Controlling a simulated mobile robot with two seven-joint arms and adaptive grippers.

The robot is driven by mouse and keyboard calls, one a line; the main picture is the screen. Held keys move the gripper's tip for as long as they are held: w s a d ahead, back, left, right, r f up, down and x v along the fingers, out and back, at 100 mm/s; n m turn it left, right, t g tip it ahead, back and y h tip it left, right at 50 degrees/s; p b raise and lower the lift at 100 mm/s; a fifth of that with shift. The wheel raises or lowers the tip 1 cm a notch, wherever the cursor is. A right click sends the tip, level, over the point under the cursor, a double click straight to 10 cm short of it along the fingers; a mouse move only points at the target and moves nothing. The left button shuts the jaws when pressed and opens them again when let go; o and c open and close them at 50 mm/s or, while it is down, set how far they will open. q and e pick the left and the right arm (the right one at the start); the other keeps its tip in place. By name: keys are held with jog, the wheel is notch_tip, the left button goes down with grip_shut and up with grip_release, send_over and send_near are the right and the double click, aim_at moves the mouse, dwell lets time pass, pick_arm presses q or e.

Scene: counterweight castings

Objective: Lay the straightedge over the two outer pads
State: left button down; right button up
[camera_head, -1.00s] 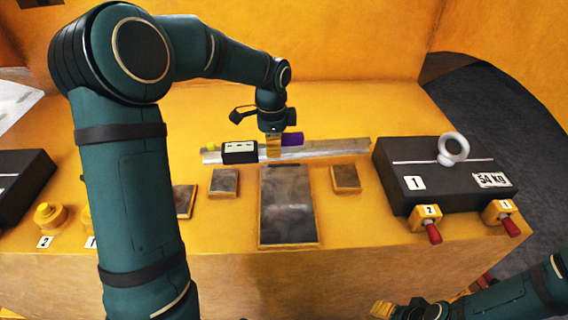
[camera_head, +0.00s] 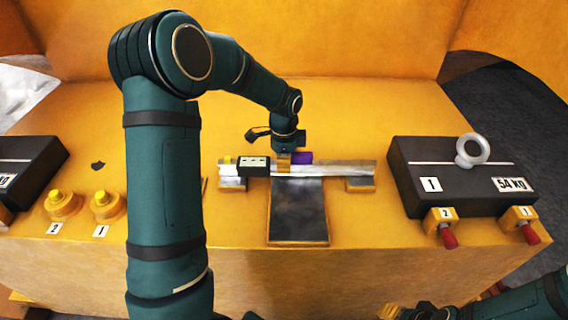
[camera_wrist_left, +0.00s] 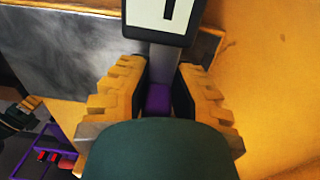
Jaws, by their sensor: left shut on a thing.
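The straightedge (camera_head: 330,169) is a long pale metal bar with a black display box (camera_head: 253,166) and a purple part (camera_head: 301,158) on it. My left gripper (camera_head: 284,160) is shut on it near its middle; the wrist view shows the fingers either side of the bar (camera_wrist_left: 160,65) and the purple part (camera_wrist_left: 158,98). The bar's ends overlap the small left pad (camera_head: 232,185) and small right pad (camera_head: 360,186), hiding their far parts. Whether it touches them I cannot tell. My right gripper (camera_head: 388,311) is partly visible at the bottom edge; its opening is unclear.
A large dark pad (camera_head: 299,212) lies between the small pads. A black weight block (camera_head: 440,172) with a ring stands right, with red-handled clamps (camera_head: 442,225) in front. Yellow knobs (camera_head: 107,205) and another black block (camera_head: 28,162) are left. The surface behind the bar is clear.

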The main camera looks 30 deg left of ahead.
dwell(0.3)
pick_arm(q)
jog(key=c, duration=1)
grip_release()
jog(key=shift+f, duration=0.1)
notch_tip(320, 180, up, 12)
jog(key=shift+w+a+r+p, duration=0.1)
jog(key=shift+w+r+p, duration=0.05)
jog(key=shift+p, duration=0.7)
